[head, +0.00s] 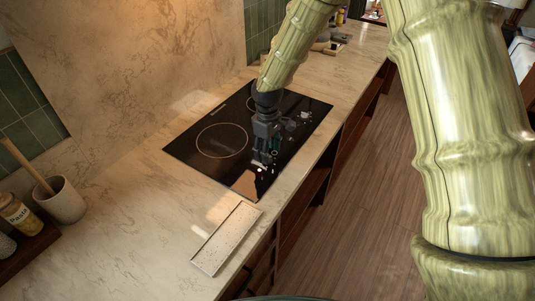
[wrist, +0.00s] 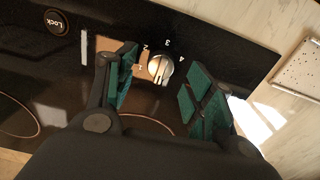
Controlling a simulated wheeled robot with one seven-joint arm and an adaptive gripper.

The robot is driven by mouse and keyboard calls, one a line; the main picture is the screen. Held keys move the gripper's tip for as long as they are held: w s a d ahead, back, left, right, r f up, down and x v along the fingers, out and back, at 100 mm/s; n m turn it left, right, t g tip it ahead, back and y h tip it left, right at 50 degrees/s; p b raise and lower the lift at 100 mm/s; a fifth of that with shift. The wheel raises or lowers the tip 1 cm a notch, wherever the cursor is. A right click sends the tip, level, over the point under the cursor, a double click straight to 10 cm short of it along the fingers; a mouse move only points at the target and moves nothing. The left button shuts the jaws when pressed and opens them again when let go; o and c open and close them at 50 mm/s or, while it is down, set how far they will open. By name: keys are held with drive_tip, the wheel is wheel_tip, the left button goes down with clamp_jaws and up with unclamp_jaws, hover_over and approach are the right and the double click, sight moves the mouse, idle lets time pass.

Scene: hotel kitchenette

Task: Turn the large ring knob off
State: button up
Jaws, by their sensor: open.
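A round silver knob (wrist: 160,67) with a raised grip shows in the wrist view, on the black glass cooktop. Numbers from 1 to 4 are printed around it. My gripper (wrist: 165,88) is open, with one green-padded finger left of the knob and the other to its right; contact cannot be told. In the head view my gripper (head: 264,158) points down over the front part of the cooktop (head: 185,150) and largely hides the knob there. Which burner this knob serves cannot be read.
A speckled rectangular tray (head: 226,240) lies on the counter in front of the cooktop. A beige pot with a wooden utensil (head: 60,203) and a jar (head: 20,216) stand at left. Much of the counter is bare.

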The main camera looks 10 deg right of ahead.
wheel_tip(320, 180, up, 10)
drive_tip(key=shift+f, duration=0.25)
idle(0.5)
